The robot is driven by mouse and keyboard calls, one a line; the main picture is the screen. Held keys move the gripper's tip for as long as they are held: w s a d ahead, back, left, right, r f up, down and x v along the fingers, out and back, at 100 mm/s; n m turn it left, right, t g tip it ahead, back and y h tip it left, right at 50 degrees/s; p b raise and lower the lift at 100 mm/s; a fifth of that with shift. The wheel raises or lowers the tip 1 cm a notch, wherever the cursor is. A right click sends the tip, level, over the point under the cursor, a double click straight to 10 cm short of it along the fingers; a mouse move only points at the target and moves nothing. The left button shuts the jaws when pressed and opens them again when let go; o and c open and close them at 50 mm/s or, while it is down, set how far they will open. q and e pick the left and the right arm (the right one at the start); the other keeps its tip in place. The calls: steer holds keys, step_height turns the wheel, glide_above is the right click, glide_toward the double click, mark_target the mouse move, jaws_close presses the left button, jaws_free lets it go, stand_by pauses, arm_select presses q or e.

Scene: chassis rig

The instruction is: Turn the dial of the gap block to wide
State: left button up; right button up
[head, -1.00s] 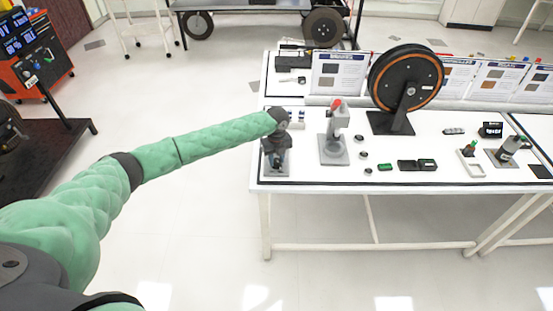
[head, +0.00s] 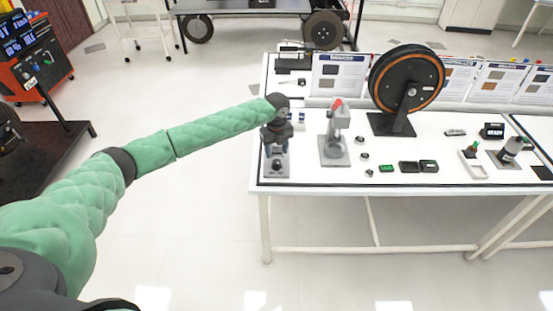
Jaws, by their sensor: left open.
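The gap block (head: 276,174) is a small grey block with a dark round dial on its face. It stands near the left front corner of the white table. The dial's setting is too small to read. My left gripper (head: 277,147) is at the end of the green arm, pointing down just above and behind the block in the picture. Its fingers are small and dark, apart and with nothing seen between them. It hides the upper part of the block. My right gripper is not in view.
A grey press-like stand with a red top (head: 334,146) is just right of the block. A large black wheel on a stand (head: 405,88) is farther right. Several small parts lie along the front of the table (head: 330,181). Sign boards (head: 339,72) stand at the back.

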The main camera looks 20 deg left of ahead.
arm_select(q)
steer(key=shift+r, duration=1.3)
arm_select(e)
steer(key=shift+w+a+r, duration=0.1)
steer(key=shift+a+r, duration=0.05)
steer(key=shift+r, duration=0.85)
